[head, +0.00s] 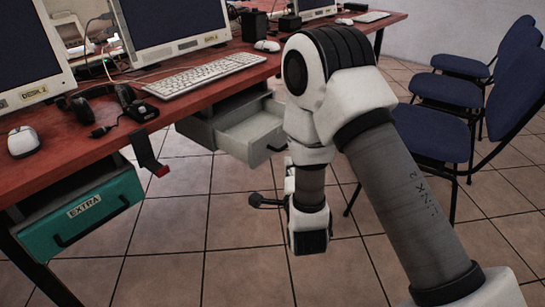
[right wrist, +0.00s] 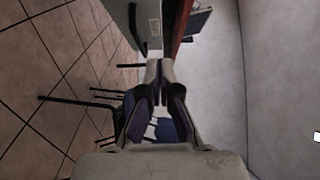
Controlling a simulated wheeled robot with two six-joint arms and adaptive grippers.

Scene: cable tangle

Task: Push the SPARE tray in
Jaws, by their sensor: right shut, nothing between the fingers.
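The grey tray (head: 250,132) is a drawer under the red desk, pulled well out of its housing. No SPARE label can be read on it in the head view. In the right wrist view a grey tray side (right wrist: 122,20) with a small unreadable label shows at the top. My right gripper (head: 309,242) hangs to the right of the tray and lower, apart from it, with its fingers largely hidden behind my wrist. In the right wrist view my right gripper (right wrist: 156,92) is shut and empty. My left gripper is not in view.
A teal tray (head: 85,211) marked EXTRA is under the desk at left. A dark strap (head: 148,155) with a red tip hangs over the desk edge. Blue chairs (head: 435,130) stand at right. The tiled floor (head: 170,255) before the desk is clear.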

